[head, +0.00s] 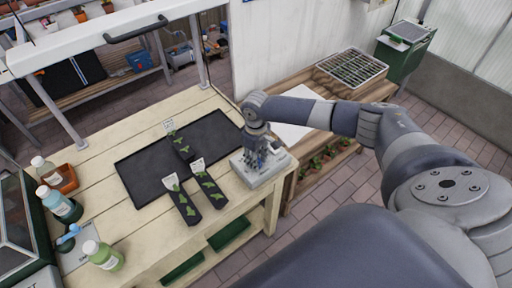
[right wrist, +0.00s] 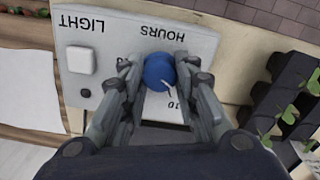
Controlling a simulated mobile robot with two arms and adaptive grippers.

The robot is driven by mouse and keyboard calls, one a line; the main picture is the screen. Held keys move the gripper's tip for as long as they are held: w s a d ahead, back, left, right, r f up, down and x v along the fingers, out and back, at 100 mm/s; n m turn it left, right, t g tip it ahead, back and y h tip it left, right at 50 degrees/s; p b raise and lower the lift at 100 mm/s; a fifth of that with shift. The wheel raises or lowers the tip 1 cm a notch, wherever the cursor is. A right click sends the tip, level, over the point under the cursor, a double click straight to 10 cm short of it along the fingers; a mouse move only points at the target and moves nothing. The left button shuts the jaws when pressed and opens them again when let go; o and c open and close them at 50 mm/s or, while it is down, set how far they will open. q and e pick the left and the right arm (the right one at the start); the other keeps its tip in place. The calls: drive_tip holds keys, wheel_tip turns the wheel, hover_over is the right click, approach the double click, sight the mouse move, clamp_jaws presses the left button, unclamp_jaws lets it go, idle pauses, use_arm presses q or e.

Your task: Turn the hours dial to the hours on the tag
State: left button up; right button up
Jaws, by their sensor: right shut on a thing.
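The light timer box (head: 266,180) is a pale box at the right end of the wooden table. In the right wrist view it shows upside down, with the words LIGHT and HOURS. My right gripper (right wrist: 158,64) is shut on the dial, one finger on each side. It also shows in the head view, above the box (head: 260,155). White tags (head: 171,182) stand in the plant trays; their writing is too small to read. My left gripper is out of view.
A black mat (head: 140,172) holds several dark plant trays (head: 207,190) left of the box. Bottles (head: 102,254) stand at the table's left end. The box also has a white square button (right wrist: 81,60).

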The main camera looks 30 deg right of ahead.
drive_tip(key=m+p, duration=0.3)
drive_tip(key=shift+r, duration=0.2)
drive_tip(key=shift+f+m+p, duration=0.15)
drive_tip(key=shift+m+p, duration=0.9)
drive_tip(key=shift+m, duration=0.35)
drive_tip(key=o, duration=1.1)
wheel_tip(320, 180, up, 12)
